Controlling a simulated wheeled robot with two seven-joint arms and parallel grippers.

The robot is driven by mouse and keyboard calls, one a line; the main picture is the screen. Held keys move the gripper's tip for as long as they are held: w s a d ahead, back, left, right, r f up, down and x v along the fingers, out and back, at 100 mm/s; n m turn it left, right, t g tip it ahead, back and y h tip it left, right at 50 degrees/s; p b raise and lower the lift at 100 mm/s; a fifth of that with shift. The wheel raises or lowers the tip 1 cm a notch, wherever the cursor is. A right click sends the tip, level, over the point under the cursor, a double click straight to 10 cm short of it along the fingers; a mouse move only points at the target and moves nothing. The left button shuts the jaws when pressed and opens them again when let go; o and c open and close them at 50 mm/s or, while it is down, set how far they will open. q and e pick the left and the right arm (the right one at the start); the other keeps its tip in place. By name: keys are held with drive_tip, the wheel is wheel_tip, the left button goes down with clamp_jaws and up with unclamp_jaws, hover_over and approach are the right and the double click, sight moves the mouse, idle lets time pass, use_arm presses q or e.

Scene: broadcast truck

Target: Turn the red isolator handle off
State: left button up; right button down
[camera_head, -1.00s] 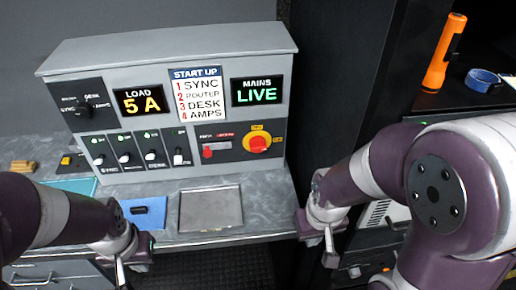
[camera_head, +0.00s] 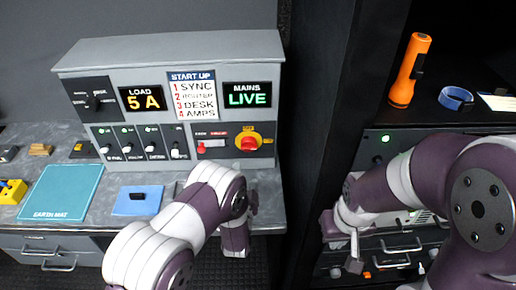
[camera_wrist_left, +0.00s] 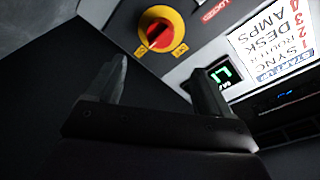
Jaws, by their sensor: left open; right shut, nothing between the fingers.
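The red isolator handle (camera_head: 249,144) sits on a round yellow plate at the lower right of the grey control panel. It also shows in the left wrist view (camera_wrist_left: 158,36), beyond the fingers. The mains display (camera_head: 247,95) above it reads LIVE. My left gripper (camera_head: 238,238) is in front of the panel, below the handle and apart from it; its fingers are hard to make out in the head view. In the left wrist view the left gripper (camera_wrist_left: 161,72) is open and empty. My right gripper (camera_head: 352,258) is shut and empty, right of the panel.
The load display (camera_head: 142,98) reads 5 A. Several toggle switches (camera_head: 150,143) and a small red part (camera_head: 202,149) sit left of the handle. A blue pad (camera_head: 137,200) and a teal mat (camera_head: 62,192) lie on the counter. An orange torch (camera_head: 409,70) stands right.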

sight(249, 149)
use_arm(q)
drive_tip(key=w, duration=0.3)
drive_tip(key=w+d+p, duration=0.1)
drive_tip(key=w, duration=0.3)
drive_tip(key=w+p, duration=0.1)
drive_tip(key=w, duration=0.3)
drive_tip(key=shift+w+d, duration=0.15)
drive_tip(key=shift+w+p, duration=0.3)
drive_tip(key=shift+w, duration=0.25)
drive_tip(key=c, duration=1)
